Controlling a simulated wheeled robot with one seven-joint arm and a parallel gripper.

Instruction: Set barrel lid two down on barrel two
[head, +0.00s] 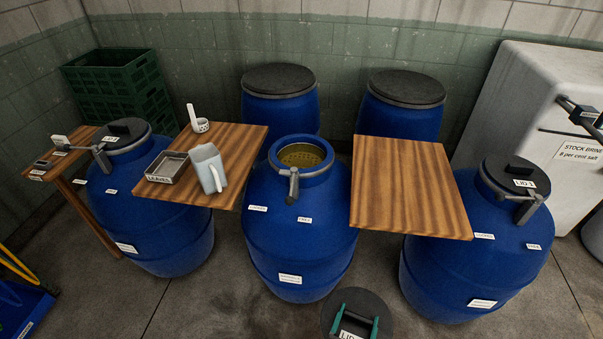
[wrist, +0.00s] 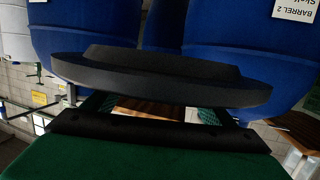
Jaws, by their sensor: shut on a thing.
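A dark round lid (head: 360,296) with a partly hidden "LID" label is at the bottom of the head view. My gripper (head: 357,321) is shut on it, its green fingers over the lid's top. The lid (wrist: 160,78) spans the wrist view, in front of blue barrels. The middle barrel (head: 300,240) stands open, with yellowish contents (head: 301,157) inside its rim and a grey clamp lever at the front. The lid is nearer me than this barrel and apart from it. A label reading BARREL 2 (wrist: 296,8) shows on a blue barrel in the wrist view.
The right barrel (head: 475,260) bears lid 1 (head: 513,174). The left barrel (head: 160,225) is lidded.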

